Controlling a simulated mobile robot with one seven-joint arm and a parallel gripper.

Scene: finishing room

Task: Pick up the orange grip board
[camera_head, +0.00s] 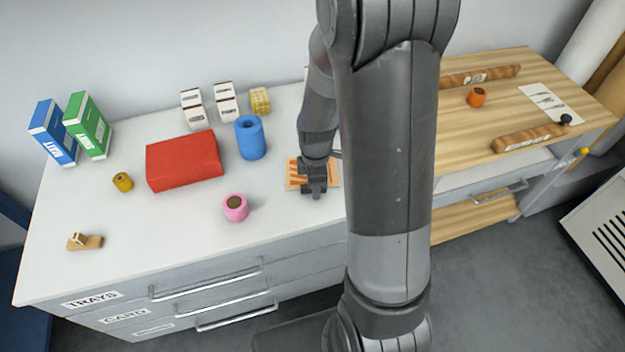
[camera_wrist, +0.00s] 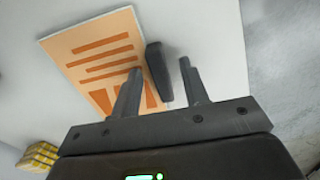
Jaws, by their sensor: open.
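The orange grip board (camera_head: 294,183) is a flat, pale card with orange stripes, lying on the white worktop; my gripper and arm hide part of it. In the wrist view the board (camera_wrist: 84,50) lies beyond and to the left of the fingers, and the left finger overlaps its edge. A dark grey upright grip (camera_wrist: 157,72) stands at the board's right edge and shows between my two fingers. My gripper (camera_wrist: 160,70) is open, with a finger on each side of the grip. I cannot tell whether either finger touches it. In the head view my gripper (camera_head: 314,190) is low over the board.
A blue roll (camera_head: 250,138), a pink roll (camera_head: 236,208) and a red box (camera_head: 184,161) stand left of the board. A yellow block (camera_head: 260,101) is behind. A wooden top (camera_head: 460,140) adjoins at right.

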